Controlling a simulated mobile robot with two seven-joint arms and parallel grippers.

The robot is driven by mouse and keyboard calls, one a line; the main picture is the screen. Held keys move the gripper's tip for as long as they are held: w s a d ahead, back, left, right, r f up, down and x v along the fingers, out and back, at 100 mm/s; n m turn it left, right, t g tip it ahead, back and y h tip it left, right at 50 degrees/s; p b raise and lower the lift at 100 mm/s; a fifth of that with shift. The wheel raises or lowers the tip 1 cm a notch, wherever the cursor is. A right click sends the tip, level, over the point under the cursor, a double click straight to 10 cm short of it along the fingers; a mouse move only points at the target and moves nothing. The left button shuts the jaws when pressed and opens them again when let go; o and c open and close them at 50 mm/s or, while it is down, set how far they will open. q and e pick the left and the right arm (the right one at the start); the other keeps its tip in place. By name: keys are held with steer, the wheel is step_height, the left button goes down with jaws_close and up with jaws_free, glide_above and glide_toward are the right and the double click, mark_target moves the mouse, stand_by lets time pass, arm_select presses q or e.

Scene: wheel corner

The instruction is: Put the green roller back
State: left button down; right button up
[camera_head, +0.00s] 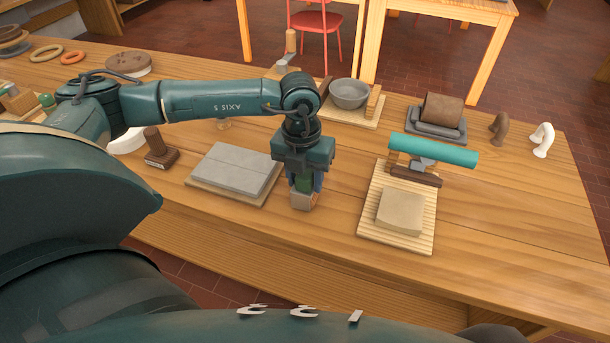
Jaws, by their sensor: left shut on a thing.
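A long teal-green roller (455,155) lies across a small grey support above a brown block (415,176), at the back of a ribbed wooden board (373,220). My left gripper (304,198) points down over the table, left of that board and apart from the teal roller. My right gripper is out of view.
A beige slab (401,212) lies on the ribbed board. A grey slab (235,169) is left of my gripper. The right front of the table is clear.

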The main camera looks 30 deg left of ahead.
arm_select(q)
steer(key=shift+f, duration=0.2)
steer(key=c, duration=1.2)
jaws_free()
steer(key=shift+c, duration=0.2)
steer(key=o, duration=0.4)
steer(key=shift+r, duration=0.1)
step_height(320, 180, up, 13)
steer(key=shift+a+r+b, duration=0.1)
steer(key=shift+a+b, duration=0.05)
steer(key=shift+b, duration=0.55)
